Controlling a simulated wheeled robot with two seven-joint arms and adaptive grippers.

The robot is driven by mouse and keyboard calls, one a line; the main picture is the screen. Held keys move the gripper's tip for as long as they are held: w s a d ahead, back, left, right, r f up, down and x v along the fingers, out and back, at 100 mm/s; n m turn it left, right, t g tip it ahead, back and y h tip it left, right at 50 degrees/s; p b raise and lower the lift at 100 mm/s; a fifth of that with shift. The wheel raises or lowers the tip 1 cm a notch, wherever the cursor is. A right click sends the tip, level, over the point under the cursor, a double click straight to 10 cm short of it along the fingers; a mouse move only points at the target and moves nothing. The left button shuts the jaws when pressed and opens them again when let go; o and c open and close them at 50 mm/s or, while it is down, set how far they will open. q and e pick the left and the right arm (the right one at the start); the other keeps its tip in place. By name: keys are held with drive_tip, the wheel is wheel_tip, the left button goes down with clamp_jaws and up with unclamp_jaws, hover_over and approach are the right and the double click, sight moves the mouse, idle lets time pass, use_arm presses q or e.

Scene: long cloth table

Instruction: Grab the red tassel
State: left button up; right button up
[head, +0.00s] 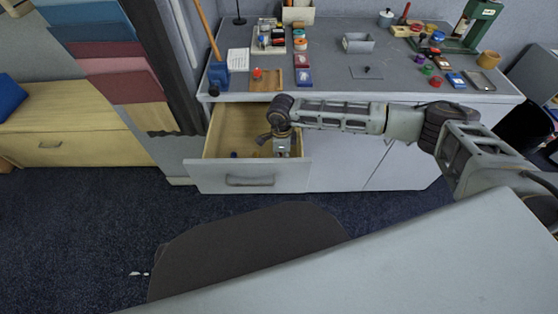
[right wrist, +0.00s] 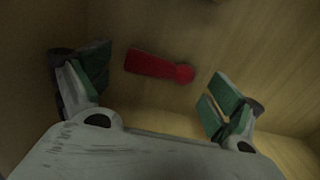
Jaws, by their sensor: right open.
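The red tassel (right wrist: 155,66) lies on the wooden drawer floor in the right wrist view, its rounded head toward the right. My right gripper (right wrist: 160,90) is open, with one green-padded finger to the left of the tassel and one to the right, neither touching it. In the head view my right gripper (head: 282,146) reaches down into the open drawer (head: 225,140). The tassel cannot be made out there, as the gripper and drawer front cover that area. My left gripper is not in view.
Small items (head: 234,155) lie in the drawer near its front. The drawer walls stand close around the gripper.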

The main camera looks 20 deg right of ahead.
idle(0.4)
drive_tip(key=shift+c, duration=0.8)
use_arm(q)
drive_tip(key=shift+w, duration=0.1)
use_arm(e)
drive_tip(key=c, duration=0.7)
drive_tip(key=shift+c, duration=0.2)
drive_tip(key=shift+r, duration=0.15)
drive_tip(key=shift+r, duration=0.55)
wheel_tip(320, 180, up, 8)
drive_tip(key=shift+f+p, duration=0.2)
drive_tip(key=shift+p, duration=0.6)
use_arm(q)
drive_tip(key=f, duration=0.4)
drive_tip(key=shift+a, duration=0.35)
use_arm(e)
drive_tip(key=shift+r, duration=0.55)
